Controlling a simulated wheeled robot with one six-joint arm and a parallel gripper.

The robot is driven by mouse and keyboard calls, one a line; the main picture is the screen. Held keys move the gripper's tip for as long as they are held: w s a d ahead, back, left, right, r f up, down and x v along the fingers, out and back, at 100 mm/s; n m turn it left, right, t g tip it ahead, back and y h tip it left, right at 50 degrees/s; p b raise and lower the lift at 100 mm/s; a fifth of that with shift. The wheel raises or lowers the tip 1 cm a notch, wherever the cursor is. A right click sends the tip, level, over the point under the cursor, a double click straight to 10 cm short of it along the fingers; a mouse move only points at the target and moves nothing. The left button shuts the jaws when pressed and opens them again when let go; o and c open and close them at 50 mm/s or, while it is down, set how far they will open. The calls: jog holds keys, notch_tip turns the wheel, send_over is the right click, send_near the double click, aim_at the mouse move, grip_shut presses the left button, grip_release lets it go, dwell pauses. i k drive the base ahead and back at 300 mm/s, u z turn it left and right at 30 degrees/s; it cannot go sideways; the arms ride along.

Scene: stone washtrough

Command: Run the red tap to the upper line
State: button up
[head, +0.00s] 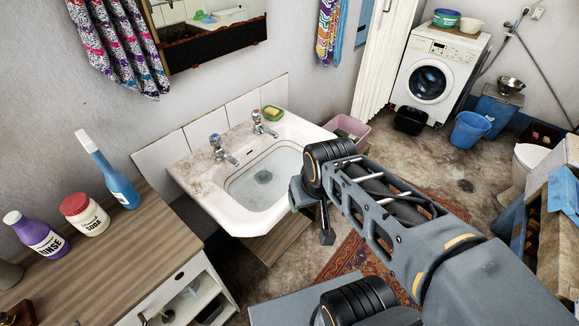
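The white stone basin (205,200) stands against the tiled wall, left of centre. The left tap (222,150) has a blue mark on its top. The right tap (263,126) has a mark that looks reddish, but it is small. No stream shows clearly under either spout. A thin dark line (250,162) runs around the inner wall. The bowl floor and dark drain (263,176) show; I cannot tell how much water lies there. My gripper (309,208) is over the basin's right front edge, apart from both taps. Its fingers are partly hidden, and no held object shows.
A green and yellow soap dish (272,113) sits at the basin's back right corner. A wooden counter (130,250) at left holds a purple bottle (45,240), a soda jar (86,215) and a blue bottle (120,186). A pink tub (348,128) stands behind the basin.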

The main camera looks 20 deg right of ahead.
aim_at(256, 115)
jog(key=z, duration=0.7)
jog(key=k, duration=0.55)
jog(key=u, duration=0.7)
jog(key=i, duration=0.95)
jog(key=z, duration=0.05)
